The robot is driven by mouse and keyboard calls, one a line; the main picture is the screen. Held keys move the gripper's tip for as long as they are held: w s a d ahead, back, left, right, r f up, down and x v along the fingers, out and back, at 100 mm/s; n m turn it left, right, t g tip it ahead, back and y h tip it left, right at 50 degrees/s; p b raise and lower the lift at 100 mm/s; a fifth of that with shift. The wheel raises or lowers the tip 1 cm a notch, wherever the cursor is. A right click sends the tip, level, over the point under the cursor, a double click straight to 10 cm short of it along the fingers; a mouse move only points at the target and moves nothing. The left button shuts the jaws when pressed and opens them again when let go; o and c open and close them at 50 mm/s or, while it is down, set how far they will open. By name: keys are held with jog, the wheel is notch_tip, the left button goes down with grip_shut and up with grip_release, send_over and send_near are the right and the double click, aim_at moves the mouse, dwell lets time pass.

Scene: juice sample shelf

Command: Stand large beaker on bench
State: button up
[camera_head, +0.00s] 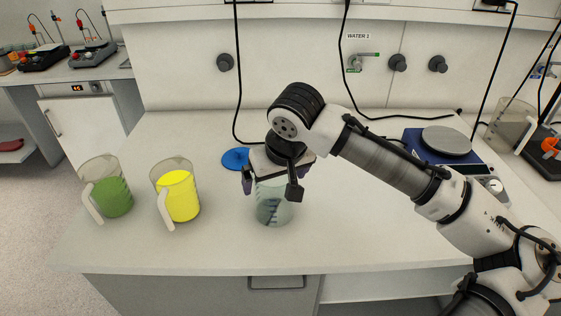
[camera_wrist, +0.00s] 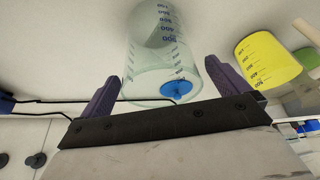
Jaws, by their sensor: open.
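A large clear glass beaker (camera_head: 273,208) with dark graduation marks stands upright on the white bench (camera_head: 350,235), near its front middle. In the wrist view the beaker (camera_wrist: 160,50) lies between my two purple finger pads, its rim nearest the palm. My gripper (camera_head: 274,180) is open, pointing down over the beaker, with a finger on either side of its upper part. The gripper also shows in the wrist view (camera_wrist: 166,88). I cannot tell whether either pad touches the glass. My wrist hides part of the rim in the head view.
A beaker of yellow liquid (camera_head: 182,200) and one of green liquid (camera_head: 113,197) stand to the left. A blue disc (camera_head: 235,159) lies behind the clear beaker. A blue device with a round plate (camera_head: 446,141) stands at right. The bench front right of the beaker is clear.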

jog(key=v, duration=0.9)
jog(key=shift+s+r+b, duration=0.15)
jog(key=shift+r+b, duration=0.1)
jog(key=shift+b, duration=0.15)
jog(key=shift+d, duration=0.1)
